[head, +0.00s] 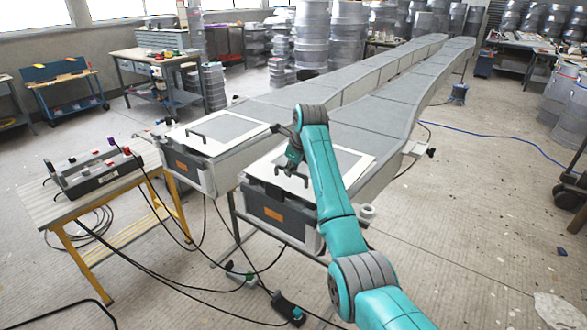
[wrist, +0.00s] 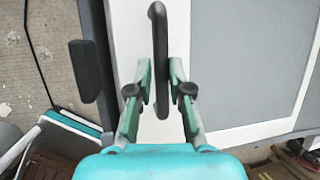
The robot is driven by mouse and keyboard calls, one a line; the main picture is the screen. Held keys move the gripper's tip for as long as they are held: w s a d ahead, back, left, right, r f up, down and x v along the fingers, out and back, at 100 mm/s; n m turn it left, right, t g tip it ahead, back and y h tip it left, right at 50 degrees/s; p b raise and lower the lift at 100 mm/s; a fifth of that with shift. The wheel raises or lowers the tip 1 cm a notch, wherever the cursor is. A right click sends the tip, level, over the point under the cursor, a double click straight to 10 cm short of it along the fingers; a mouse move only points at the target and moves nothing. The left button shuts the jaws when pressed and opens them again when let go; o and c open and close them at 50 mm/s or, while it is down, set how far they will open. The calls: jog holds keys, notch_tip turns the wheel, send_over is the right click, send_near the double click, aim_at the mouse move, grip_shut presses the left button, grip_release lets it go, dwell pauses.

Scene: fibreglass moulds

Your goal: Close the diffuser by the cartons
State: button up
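Two long grey diffuser-like bodies run side by side, each with a white-framed flat lid at its near end. My gripper (head: 291,172) is at the right body's lid (head: 357,168). The handle also shows in the head view (head: 292,180). The left body's lid (head: 214,134) lies flat, with a black handle (head: 196,136). My arm hides part of the right lid, so I cannot tell whether it is fully seated. I can make out no cartons.
A yellow-legged bench (head: 95,195) with a cabled device (head: 95,172) stands at left. Black cables (head: 190,262) cross the floor in front of the bodies. Stacked grey drums (head: 315,40) stand behind. The floor at right (head: 480,190) is mostly clear.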

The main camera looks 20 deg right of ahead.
jog(key=o, duration=0.3)
jog(key=shift+s+a, duration=0.15)
jog(key=shift+a, duration=0.1)
jog(key=shift+d+r, duration=0.1)
jog(key=shift+r, duration=0.25)
jog(key=v, duration=1.1)
jog(key=shift+s, duration=0.15)
